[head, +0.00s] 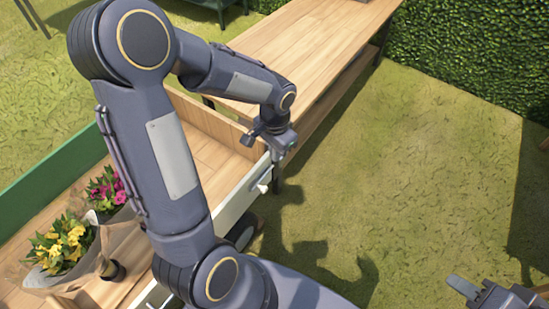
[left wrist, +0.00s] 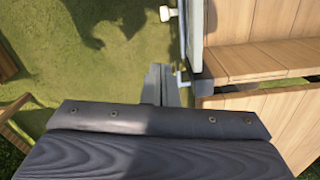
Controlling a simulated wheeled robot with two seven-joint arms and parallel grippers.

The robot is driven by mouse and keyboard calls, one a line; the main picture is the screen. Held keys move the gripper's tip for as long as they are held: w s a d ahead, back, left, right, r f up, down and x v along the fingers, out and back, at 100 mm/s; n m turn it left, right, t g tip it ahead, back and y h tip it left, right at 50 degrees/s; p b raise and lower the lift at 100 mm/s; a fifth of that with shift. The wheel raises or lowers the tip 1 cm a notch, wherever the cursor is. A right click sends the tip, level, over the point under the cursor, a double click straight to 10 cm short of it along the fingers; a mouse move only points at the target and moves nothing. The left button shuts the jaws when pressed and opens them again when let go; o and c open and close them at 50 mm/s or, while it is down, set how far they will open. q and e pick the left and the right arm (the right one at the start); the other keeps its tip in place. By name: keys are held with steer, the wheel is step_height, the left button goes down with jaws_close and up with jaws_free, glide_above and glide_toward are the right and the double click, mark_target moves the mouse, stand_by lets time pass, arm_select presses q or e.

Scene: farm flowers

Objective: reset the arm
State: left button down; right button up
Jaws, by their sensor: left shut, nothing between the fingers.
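My left arm reaches up and across the head view, and its gripper (head: 268,176) points down beside the white edge of a wooden cart (head: 215,160). In the left wrist view the left gripper (left wrist: 160,84) is shut and empty, close to the cart's edge; I cannot tell whether it touches. My right gripper (head: 468,288) shows only in part at the lower right of the head view, over grass. I cannot tell whether it is open.
Wrapped yellow flowers (head: 62,246) and pink flowers (head: 108,190) are in the cart at the left. A long wooden table (head: 305,50) stands behind it. A hedge (head: 475,50) borders the back right. Open grass (head: 410,180) lies right of the cart.

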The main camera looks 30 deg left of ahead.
arm_select(q)
steer(key=s+d+r+n+t+h+p, duration=0.2)
steer(key=s+r+p, duration=0.2)
steer(key=s+r, duration=0.4)
steer(key=s+d+r+n+t+h+p, duration=0.1)
steer(key=s+r+p, duration=0.4)
steer(key=r, duration=0.9)
steer(key=s+d+n+t, duration=0.1)
steer(key=s+n+t, duration=0.1)
steer(key=s, duration=0.1)
steer(key=shift+s+d+t+h, duration=0.2)
steer(key=shift+d+t+h, duration=0.1)
steer(key=shift+d+h, duration=0.1)
